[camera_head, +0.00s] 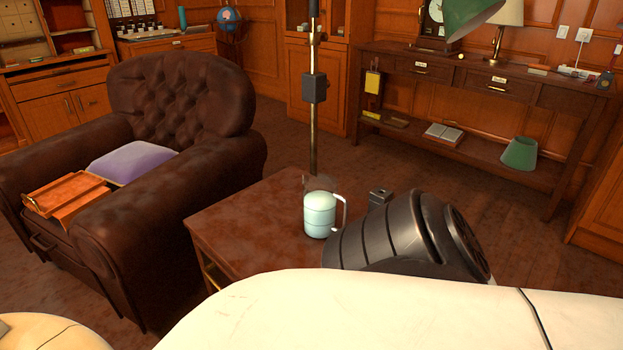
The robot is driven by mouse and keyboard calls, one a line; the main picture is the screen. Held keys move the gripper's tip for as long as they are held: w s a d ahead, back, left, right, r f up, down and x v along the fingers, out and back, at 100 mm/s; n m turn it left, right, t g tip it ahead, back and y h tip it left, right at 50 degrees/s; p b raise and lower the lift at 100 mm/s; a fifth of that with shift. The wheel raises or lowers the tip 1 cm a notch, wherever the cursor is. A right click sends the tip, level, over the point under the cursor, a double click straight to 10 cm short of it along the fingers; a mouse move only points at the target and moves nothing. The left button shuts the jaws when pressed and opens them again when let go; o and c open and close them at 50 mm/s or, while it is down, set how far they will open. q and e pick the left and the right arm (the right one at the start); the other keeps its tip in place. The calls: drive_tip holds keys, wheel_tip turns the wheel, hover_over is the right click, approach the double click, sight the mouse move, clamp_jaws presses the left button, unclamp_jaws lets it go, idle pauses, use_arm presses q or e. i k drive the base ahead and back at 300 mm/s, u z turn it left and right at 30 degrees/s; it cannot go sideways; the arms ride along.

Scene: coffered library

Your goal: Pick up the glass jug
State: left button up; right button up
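A pale mint vessel with a rounded body and a handle on its right side (320,214) stands upright on the reddish-brown side table (245,220). It is the only jug-like thing I can make out; whether it is glass I cannot tell. A faint see-through shape shows just behind its top, too unclear to name. My dark ringed arm link is close to its right and hides the table's right part. Neither gripper can be made out; the right one may be hidden behind my arm.
A small dark grey block (380,196) shows behind my arm. A brown leather armchair (180,100) with a purple cushion (130,162) and an orange wooden tray (66,197) stands left of the table. A lamp pole (314,130) rises behind the vessel. A console table (470,85) stands at the back right.

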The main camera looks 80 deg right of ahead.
sight(321, 196)
drive_tip(key=z, duration=2.55)
